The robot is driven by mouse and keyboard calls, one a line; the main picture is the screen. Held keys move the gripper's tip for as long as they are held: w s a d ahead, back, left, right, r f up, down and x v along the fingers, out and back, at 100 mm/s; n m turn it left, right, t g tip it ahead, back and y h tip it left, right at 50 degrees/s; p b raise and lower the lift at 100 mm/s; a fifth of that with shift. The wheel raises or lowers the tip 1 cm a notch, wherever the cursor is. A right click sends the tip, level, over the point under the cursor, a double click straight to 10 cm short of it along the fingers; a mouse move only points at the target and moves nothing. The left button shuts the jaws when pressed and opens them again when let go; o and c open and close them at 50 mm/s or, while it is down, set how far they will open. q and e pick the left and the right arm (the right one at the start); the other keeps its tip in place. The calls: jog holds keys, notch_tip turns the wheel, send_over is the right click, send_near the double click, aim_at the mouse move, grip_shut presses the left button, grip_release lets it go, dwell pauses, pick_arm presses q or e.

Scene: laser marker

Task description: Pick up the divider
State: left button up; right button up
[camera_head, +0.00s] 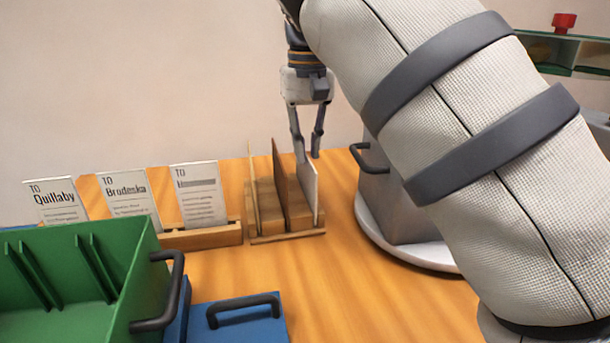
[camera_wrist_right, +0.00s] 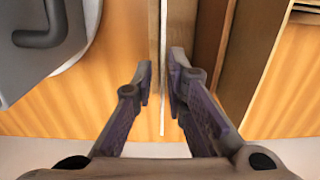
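A wooden rack (camera_head: 285,238) stands on the table with thin upright panels in it: a pale one (camera_head: 253,190) at left, a brown one (camera_head: 279,178) in the middle and a whitish one (camera_head: 309,192) at right. I cannot tell from the pictures which is the divider. My right gripper (camera_head: 307,155) points down at the top of the whitish panel. In the right wrist view, its fingers (camera_wrist_right: 161,75) are apart, one on each side of the thin pale edge (camera_wrist_right: 163,30), with a gap visible. My left gripper is not in view.
Cards (camera_head: 126,193) stand in a wooden holder (camera_head: 203,237) left of the rack. A green crate (camera_head: 80,265) and a blue lid with a handle (camera_head: 240,322) are in front. A grey machine with a handle (camera_head: 385,205) stands close right of the rack.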

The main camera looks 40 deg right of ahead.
aim_at(306, 179)
notch_tip(306, 179, down, 8)
jog(key=shift+w+r, duration=0.15)
jog(key=shift+r, duration=0.1)
grip_shut()
